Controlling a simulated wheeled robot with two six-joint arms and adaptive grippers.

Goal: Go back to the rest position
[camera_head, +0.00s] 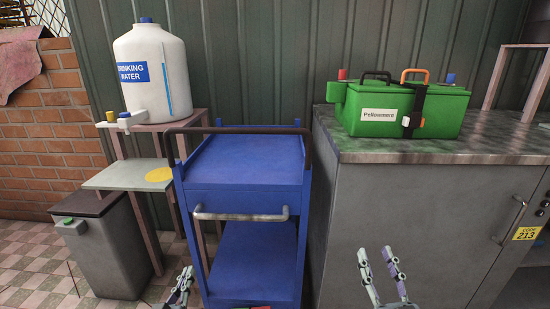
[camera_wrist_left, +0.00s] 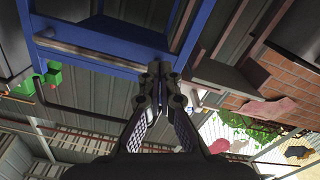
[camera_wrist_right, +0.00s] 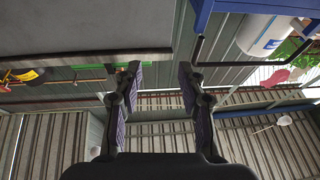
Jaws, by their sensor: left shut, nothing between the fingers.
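My left gripper (camera_head: 181,287) is low in the head view, in front of the blue cart's left side. In the left wrist view its fingers (camera_wrist_left: 158,72) meet at the tips with nothing between them. My right gripper (camera_head: 376,254) is low in the head view, in front of the grey cabinet. Its two fingers stand apart with nothing between them. The right wrist view also shows these fingers (camera_wrist_right: 158,75) spread and empty.
A blue cart (camera_head: 245,160) with a front handle stands in the middle. A grey cabinet (camera_head: 420,205) carries a green box (camera_head: 440,112) at right. A white water jug (camera_head: 150,65) stands on a stand at left, above a grey bin (camera_head: 112,250). Tiled floor (camera_head: 35,265) shows at lower left.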

